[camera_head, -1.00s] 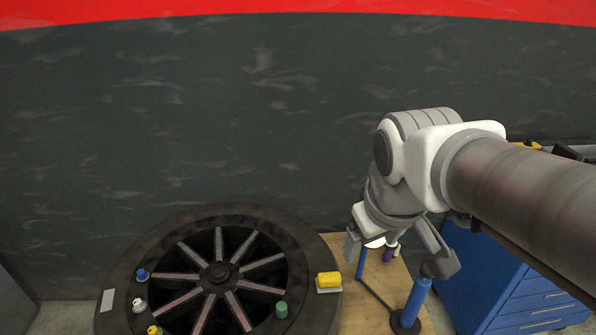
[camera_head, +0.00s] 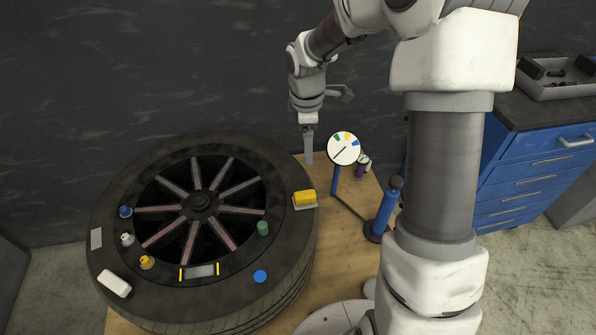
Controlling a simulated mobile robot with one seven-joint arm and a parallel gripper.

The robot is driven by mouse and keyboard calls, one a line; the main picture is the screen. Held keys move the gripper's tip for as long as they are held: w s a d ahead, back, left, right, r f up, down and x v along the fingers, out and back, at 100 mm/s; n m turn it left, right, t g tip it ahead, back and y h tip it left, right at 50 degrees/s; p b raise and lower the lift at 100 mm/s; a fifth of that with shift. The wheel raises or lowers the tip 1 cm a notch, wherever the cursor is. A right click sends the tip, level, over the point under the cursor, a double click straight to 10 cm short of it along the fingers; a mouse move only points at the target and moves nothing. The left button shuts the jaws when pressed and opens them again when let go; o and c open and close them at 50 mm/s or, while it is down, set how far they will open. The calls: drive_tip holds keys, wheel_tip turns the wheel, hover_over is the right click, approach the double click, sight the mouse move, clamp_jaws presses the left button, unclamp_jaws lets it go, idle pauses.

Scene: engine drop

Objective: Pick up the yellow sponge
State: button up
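The yellow sponge (camera_head: 305,198) is a small block lying on a light grey pad (camera_head: 306,207) at the right side of the big black tyre's top. My gripper (camera_head: 308,158) hangs above the wooden table, behind the sponge and close to the tyre's right edge, apart from the sponge. One finger points down; another grey part sticks out to the right near the wrist. The gap between the fingers does not show clearly from this side.
The tyre (camera_head: 268,300) carries a white block (camera_head: 114,283), a green cap (camera_head: 263,228), a blue disc (camera_head: 260,276) and other small items. A pump with a round gauge (camera_head: 344,148) stands right of my gripper. A blue drawer cabinet (camera_head: 540,165) stands at the right.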

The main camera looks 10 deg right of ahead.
drive_tip(key=n, duration=0.2)
approach(303, 194)
drive_tip(key=shift+g+y, duration=0.3)
drive_tip(key=f, duration=0.3)
drive_tip(key=w+f, duration=0.1)
drive_tip(key=f, duration=0.1)
drive_tip(key=shift+d+f, duration=0.15)
drive_tip(key=shift+d, duration=0.1)
drive_tip(key=shift+s+f, duration=0.2)
drive_tip(key=shift+f, duration=2.4)
clamp_jaws()
